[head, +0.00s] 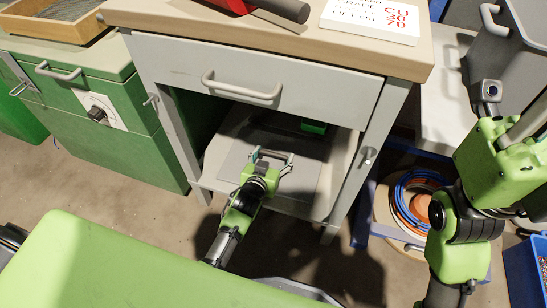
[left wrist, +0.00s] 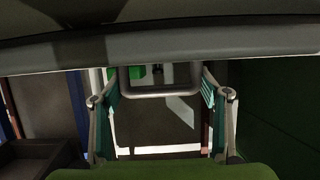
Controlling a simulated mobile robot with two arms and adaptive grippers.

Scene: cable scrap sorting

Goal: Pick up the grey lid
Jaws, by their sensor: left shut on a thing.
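The grey lid (head: 300,184) appears to be the flat grey panel on the open shelf under the drawer; its outline is hard to tell from the shelf. My left gripper (head: 271,157) reaches into this shelf opening. Its two fingers stand well apart, either side of a grey bar-shaped handle, and are shut on it. In the left wrist view the U-shaped handle (left wrist: 160,92) shows between the fingers. Whether the lid is lifted off the shelf cannot be told. The fingers of my right gripper do not show.
The drawer (head: 290,72) and its front edge hang above my left arm. Bench legs flank the opening. A small green thing (head: 313,127) lies deeper inside. A green cabinet (head: 110,130) stands left; a cable spool (head: 415,200) stands right.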

